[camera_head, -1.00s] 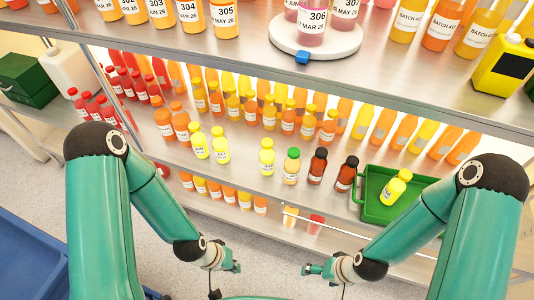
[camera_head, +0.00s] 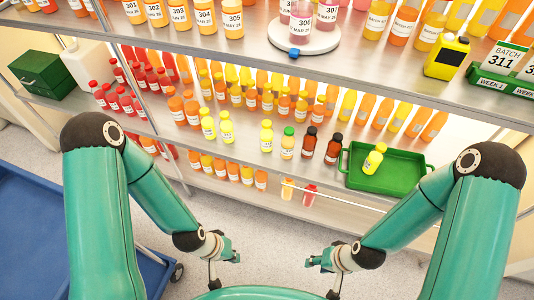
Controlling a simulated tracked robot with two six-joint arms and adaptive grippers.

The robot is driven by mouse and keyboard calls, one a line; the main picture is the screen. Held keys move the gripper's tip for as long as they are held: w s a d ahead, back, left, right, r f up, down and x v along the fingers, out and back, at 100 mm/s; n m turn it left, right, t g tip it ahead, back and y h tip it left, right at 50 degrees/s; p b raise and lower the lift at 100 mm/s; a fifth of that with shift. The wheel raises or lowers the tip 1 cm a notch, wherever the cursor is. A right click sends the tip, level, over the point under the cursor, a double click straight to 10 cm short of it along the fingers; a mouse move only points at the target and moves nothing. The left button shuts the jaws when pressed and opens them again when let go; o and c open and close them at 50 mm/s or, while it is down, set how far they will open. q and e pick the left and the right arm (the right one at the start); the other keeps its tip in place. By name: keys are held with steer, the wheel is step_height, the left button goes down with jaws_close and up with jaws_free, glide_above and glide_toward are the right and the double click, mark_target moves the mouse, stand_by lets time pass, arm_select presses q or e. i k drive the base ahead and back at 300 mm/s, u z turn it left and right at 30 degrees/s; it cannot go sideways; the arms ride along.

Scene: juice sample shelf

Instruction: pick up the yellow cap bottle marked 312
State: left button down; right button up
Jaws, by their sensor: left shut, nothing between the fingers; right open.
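Several yellow-capped bottles stand on the middle shelf: a pair of yellow ones (camera_head: 226,128) left of centre and one (camera_head: 266,137) nearer the middle. Another yellow-capped bottle (camera_head: 374,158) leans in a green tray (camera_head: 358,178) at the right. More yellow-capped bottles (camera_head: 301,108) stand in the row behind. Their label numbers are too small to read, so I cannot tell which is 312. My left gripper (camera_head: 234,257) is shut and empty, low in front of the shelves. My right gripper (camera_head: 312,258) is open and empty, also low and apart from every bottle.
A green-capped bottle (camera_head: 288,144) and dark-capped bottles (camera_head: 309,143) stand left of the tray. The upper shelf holds numbered bottles, a white round stand (camera_head: 304,41) and a yellow canister (camera_head: 446,57). A blue cart (camera_head: 70,245) is at left. Floor between is clear.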

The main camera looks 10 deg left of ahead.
mark_target(266, 132)
steer(key=k, duration=0.8)
steer(key=u, duration=0.4)
steer(key=i, duration=0.95)
steer(key=u, duration=0.55)
steer(key=i, duration=0.65)
steer(key=z, duration=0.3)
